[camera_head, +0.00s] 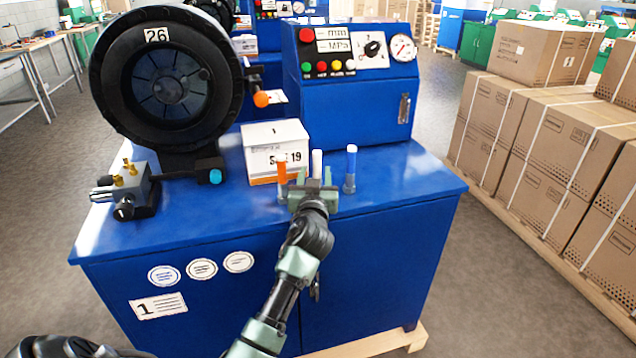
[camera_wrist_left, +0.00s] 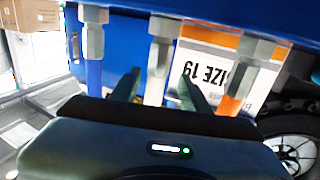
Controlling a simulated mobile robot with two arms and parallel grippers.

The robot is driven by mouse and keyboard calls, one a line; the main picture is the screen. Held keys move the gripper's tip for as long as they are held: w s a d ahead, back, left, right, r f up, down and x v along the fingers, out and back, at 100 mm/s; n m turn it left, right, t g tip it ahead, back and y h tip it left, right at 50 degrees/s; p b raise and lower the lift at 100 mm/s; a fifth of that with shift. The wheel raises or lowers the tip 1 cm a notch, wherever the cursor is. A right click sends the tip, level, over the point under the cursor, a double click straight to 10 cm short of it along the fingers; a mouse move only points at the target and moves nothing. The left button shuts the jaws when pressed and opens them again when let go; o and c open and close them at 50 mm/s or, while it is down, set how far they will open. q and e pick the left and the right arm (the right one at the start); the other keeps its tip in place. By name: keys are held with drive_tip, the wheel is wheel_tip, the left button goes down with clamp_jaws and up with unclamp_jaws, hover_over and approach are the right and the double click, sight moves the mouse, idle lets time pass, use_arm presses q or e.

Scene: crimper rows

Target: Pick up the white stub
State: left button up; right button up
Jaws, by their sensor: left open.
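The white stub (camera_head: 317,159) stands upright on the blue machine's top, in the middle of a row of three. An orange stub (camera_head: 282,171) is to its left and a blue stub (camera_head: 351,163) to its right. My left gripper (camera_head: 314,176) is open in front of the white stub and hides its lower part. In the left wrist view, which looks upside down, the white stub (camera_wrist_left: 156,88) appears between the open fingers (camera_wrist_left: 157,86), with the blue stub (camera_wrist_left: 94,76) and orange stub (camera_wrist_left: 231,104) outside them. I cannot tell whether a finger touches it. My right gripper is not in view.
A white box (camera_head: 276,145) marked "SIZE 19" stands behind the orange stub. A control cabinet (camera_head: 350,105) rises behind the row. A black round crimper head (camera_head: 166,85) and a brass-fitted block (camera_head: 127,190) are on the left. Stacked cartons (camera_head: 560,130) stand at the right.

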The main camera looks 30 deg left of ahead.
sight(318, 166)
use_arm(q)
drive_tip(key=x, duration=0.2)
drive_tip(key=shift+w, duration=0.5)
drive_tip(key=shift+w+a+b, duration=0.3)
drive_tip(key=shift+w, duration=0.1)
clamp_jaws()
drive_tip(key=shift+r, duration=0.1)
drive_tip(key=shift+r, duration=0.1)
